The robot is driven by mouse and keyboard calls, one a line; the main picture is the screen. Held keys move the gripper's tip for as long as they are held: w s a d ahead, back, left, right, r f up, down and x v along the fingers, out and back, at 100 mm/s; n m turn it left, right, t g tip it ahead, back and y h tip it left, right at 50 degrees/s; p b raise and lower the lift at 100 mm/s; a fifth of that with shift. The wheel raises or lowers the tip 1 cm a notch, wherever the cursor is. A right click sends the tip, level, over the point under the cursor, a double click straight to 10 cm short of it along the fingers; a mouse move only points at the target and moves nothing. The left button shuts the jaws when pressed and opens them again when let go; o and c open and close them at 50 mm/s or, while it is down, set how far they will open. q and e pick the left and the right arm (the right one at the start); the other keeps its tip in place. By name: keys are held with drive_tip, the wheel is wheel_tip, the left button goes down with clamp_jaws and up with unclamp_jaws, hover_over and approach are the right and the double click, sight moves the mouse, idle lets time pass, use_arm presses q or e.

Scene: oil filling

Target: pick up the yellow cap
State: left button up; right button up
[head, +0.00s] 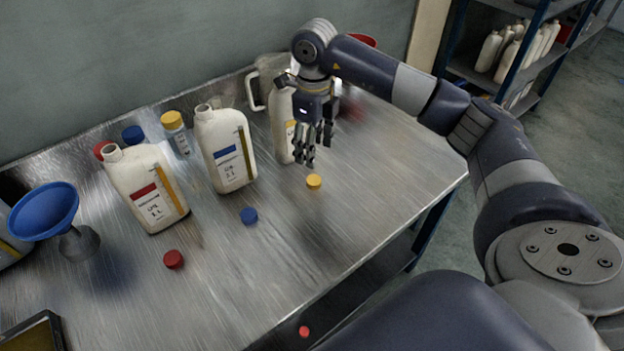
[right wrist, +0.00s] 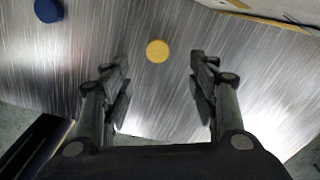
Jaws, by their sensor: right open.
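The yellow cap (head: 314,181) lies flat on the metal table, in front of a white bottle with a yellow label (head: 283,128). My right gripper (head: 309,157) is above the table, just behind the cap in the head view, fingers pointing down. In the right wrist view the yellow cap (right wrist: 157,51) lies beyond the fingertips, about midway between the two open fingers (right wrist: 160,62). Nothing is between the fingers. My left gripper is not in view.
On the table (head: 310,240) are a blue cap (head: 249,215), a red cap (head: 173,259), white bottles with blue (head: 228,172) and red (head: 157,205) labels, and a blue funnel (head: 43,211). The front right of the table is clear. Shelves (head: 470,68) stand beyond.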

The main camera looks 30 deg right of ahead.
hover_over(314, 180)
drive_tip(key=f, duration=0.4)
drive_tip(key=shift+w+d+f, duration=0.1)
drive_tip(key=shift+w+f, duration=0.1)
wheel_tip(314, 180, down, 4)
drive_tip(key=shift+s+f+p, duration=0.15)
drive_tip(key=shift+p, duration=0.65)
drive_tip(key=shift+f, duration=0.5)
drive_tip(key=c, duration=0.7)
